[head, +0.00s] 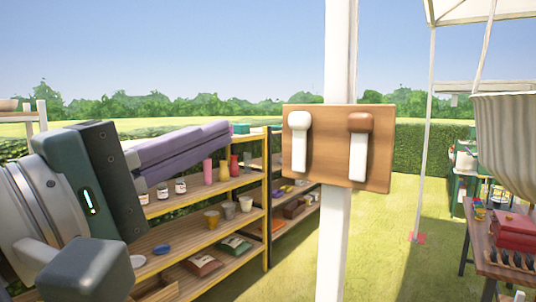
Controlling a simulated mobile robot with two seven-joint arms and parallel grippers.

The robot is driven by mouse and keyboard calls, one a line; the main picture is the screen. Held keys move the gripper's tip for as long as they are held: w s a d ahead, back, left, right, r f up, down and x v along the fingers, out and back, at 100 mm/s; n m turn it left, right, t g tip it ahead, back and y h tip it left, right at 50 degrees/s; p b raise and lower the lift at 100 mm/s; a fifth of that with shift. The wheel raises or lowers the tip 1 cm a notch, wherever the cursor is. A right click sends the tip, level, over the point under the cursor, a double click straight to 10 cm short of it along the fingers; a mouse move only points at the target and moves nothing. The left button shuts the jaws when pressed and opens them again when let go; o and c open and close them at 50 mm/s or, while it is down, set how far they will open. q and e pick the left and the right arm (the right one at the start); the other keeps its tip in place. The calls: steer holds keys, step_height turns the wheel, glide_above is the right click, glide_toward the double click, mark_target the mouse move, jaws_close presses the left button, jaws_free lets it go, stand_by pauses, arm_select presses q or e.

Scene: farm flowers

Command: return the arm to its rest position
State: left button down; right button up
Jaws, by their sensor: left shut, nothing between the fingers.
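My left gripper (222,132) comes in from the left, large and close to the camera. Its long lavender fingers lie together, shut and empty, and point right. The fingertips stop short of the wooden board (341,177) in the picture, with a visible gap between them. The board is fixed to a white post (332,245) and carries two upright pieces. The left piece (299,140) is white with a white rounded top. The right piece (359,150) is white below with a brown top. My right gripper is out of view.
Wooden shelves (218,188) with pots, jars and packets stand behind my left gripper. Open grass (393,240) lies between the post and this table.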

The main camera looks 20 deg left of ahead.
arm_select(q)
steer(key=shift+s+a, duration=0.2)
steer(key=shift+s, duration=0.35)
step_height(320, 180, down, 6)
steer(key=s+d+m+g+y+p, duration=0.1)
steer(key=s+d+m+g+p, duration=0.15)
steer(key=m+g+p, duration=0.3)
steer(key=s+a+f+m+g+y+p, duration=0.2)
steer(key=s+f+m+g, duration=0.3)
steer(key=s, duration=0.3)
steer(key=s+a+f+m+g+y+p, duration=0.3)
steer(key=s+a+f+m+g, duration=0.1)
steer(key=s, duration=0.4)
steer(key=shift+s+f+m+g+y, duration=0.4)
steer(key=shift+f+m+g, duration=0.15)
steer(key=shift+m+g, duration=0.1)
